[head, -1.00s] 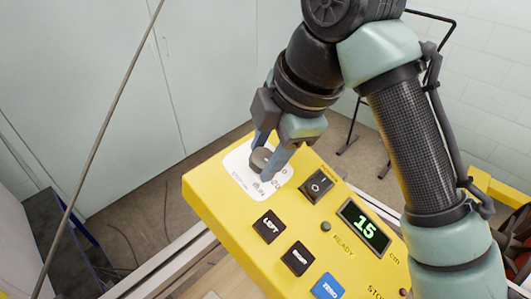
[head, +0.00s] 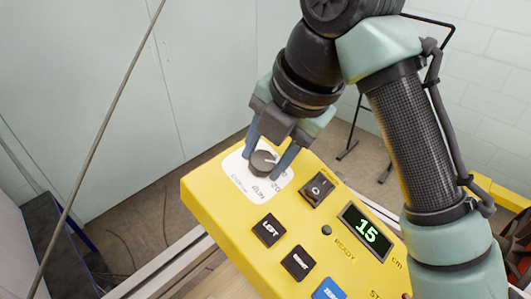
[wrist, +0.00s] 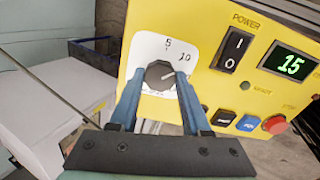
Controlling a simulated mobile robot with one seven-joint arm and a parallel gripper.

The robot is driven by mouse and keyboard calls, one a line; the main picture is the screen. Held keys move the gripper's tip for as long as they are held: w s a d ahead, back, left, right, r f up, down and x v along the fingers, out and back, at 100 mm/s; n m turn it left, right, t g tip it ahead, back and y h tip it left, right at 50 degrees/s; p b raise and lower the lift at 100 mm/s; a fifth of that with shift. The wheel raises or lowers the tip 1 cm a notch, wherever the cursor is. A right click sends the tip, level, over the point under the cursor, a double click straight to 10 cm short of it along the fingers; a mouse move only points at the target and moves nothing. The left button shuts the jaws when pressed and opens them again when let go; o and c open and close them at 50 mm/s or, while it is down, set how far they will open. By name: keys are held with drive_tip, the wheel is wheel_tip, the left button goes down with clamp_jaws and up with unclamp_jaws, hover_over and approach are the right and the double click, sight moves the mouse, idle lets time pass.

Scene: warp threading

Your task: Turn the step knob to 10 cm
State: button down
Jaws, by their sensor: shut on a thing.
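The step knob (head: 263,162) is a round dark grey knob on a white dial plate (head: 240,178) at the far corner of the yellow control panel (head: 215,205). My gripper (head: 265,165) is shut on the knob, one blue finger on each side. In the wrist view the knob (wrist: 158,75) sits between my fingertips (wrist: 160,78). Its white pointer line points up and right, towards the printed 10; a 5 is printed at the top. My fingers hide part of the dial. The green display (head: 366,231) reads 15.
Beside the dial is a power rocker switch (head: 318,188). LEFT (head: 269,229) and RIGHT (head: 297,262) buttons and a blue ZERO button (head: 328,290) lie nearer. In the wrist view a red button (wrist: 275,124) shows at the right. A thin rod (head: 105,130) slants at the left.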

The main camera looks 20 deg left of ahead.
idle(0.4)
drive_tip(key=shift+c, duration=1.8)
unclamp_jaws()
drive_tip(key=b+v, duration=0.1)
drive_tip(key=v, duration=1.2)
drive_tip(key=shift+s, duration=0.1)
